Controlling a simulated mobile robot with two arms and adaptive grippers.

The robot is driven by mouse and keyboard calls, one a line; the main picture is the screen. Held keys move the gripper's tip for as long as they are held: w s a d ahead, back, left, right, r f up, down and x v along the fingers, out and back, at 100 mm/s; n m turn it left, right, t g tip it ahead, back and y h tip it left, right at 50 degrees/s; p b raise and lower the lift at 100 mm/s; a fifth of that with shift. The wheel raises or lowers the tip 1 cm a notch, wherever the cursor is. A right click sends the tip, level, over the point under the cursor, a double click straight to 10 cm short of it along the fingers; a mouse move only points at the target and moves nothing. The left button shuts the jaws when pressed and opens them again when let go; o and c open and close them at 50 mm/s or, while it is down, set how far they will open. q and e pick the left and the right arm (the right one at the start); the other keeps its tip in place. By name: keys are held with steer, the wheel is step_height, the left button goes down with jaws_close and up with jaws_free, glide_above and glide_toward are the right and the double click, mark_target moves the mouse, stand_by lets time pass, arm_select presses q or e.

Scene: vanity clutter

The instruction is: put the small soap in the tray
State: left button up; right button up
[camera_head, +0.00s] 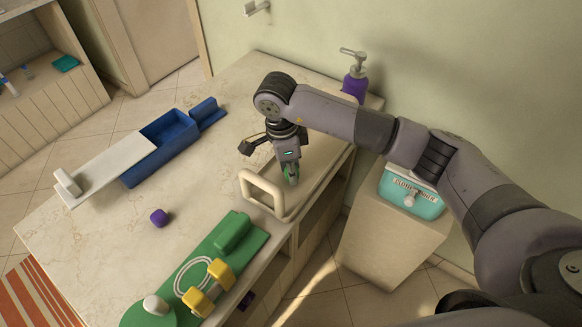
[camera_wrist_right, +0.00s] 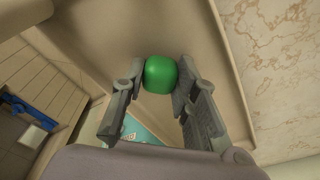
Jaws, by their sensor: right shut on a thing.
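My right gripper (camera_head: 290,172) reaches down over the beige tray (camera_head: 316,164) at the right edge of the counter. It is shut on a small green rounded soap (camera_head: 292,180). In the right wrist view the soap (camera_wrist_right: 160,74) sits between the two fingers of the gripper (camera_wrist_right: 160,92), with the tray's beige floor and wall (camera_wrist_right: 208,45) around it. I cannot tell whether the soap touches the tray floor. A small purple soap-like cube (camera_head: 158,217) lies on the open counter to the left. My left gripper is not in view.
A blue box with a white sliding lid (camera_head: 115,160) lies at the left. A green board with yellow blocks and a white ring (camera_head: 235,262) lies in front. A purple pump bottle (camera_head: 354,84) stands at the back. A teal container (camera_head: 412,195) stands on a low cabinet at the right.

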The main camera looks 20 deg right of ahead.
mark_target(285, 170)
steer(key=shift+f, duration=0.1)
steer(key=o, duration=1.1)
steer(key=shift+c, duration=0.2)
steer(key=shift+r, duration=0.6)
step_height(285, 170, up, 11)
steer(key=a+b, duration=0.1)
steer(key=shift+a, duration=0.25)
